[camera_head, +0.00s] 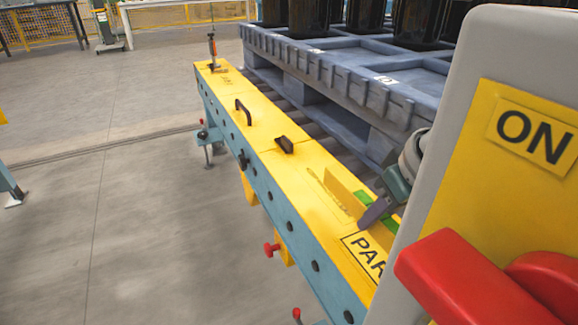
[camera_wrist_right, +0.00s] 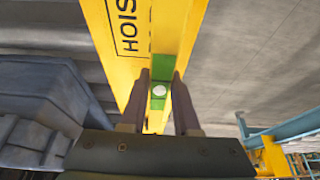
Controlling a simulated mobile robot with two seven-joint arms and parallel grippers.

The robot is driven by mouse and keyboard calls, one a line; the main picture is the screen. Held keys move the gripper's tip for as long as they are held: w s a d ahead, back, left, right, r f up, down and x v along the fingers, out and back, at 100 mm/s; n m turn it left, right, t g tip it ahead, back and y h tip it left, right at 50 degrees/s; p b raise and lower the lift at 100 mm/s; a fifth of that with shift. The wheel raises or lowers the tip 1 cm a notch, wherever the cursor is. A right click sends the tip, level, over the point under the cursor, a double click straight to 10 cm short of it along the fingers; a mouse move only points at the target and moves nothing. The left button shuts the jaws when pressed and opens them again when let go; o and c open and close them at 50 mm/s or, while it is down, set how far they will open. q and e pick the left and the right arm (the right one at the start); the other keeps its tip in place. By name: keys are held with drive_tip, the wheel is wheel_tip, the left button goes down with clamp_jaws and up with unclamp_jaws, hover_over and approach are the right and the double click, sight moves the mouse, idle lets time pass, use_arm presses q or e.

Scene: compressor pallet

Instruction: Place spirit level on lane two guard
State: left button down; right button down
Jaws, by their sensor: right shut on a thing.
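The lane two guard appears to be the long yellow-topped beam with a blue side (camera_head: 262,135); its lane marking is not readable. My right gripper (camera_head: 375,212) is low at the guard's near end, beside the "PAR" lettering. In the right wrist view my right gripper (camera_wrist_right: 160,92) is shut on a green part of a narrow yellow bar, the spirit level (camera_wrist_right: 176,45). In the head view the level (camera_head: 344,192) runs lengthwise along the guard top. I cannot tell whether it touches the surface. My left gripper is not in view.
A grey panel with a yellow ON label (camera_head: 530,130) and red handle (camera_head: 470,280) blocks the near right. A blue-grey pallet (camera_head: 340,75) with dark cylinders stands beside the guard. A black handle (camera_head: 243,111) and dark block (camera_head: 284,145) sit on the guard.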

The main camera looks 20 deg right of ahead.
sight(392, 225)
wheel_tip(392, 225, down, 6)
drive_tip(key=b, duration=0.3)
drive_tip(key=shift+f, duration=0.15)
drive_tip(key=c, duration=0.6)
unclamp_jaws()
drive_tip(key=shift+c, duration=0.2)
drive_tip(key=p+v, duration=0.7)
drive_tip(key=v, duration=0.4)
drive_tip(key=shift+w, duration=0.1)
drive_tip(key=shift+s+r+p, duration=0.25)
drive_tip(key=shift+r+p, duration=0.05)
drive_tip(key=shift+r, duration=0.3)
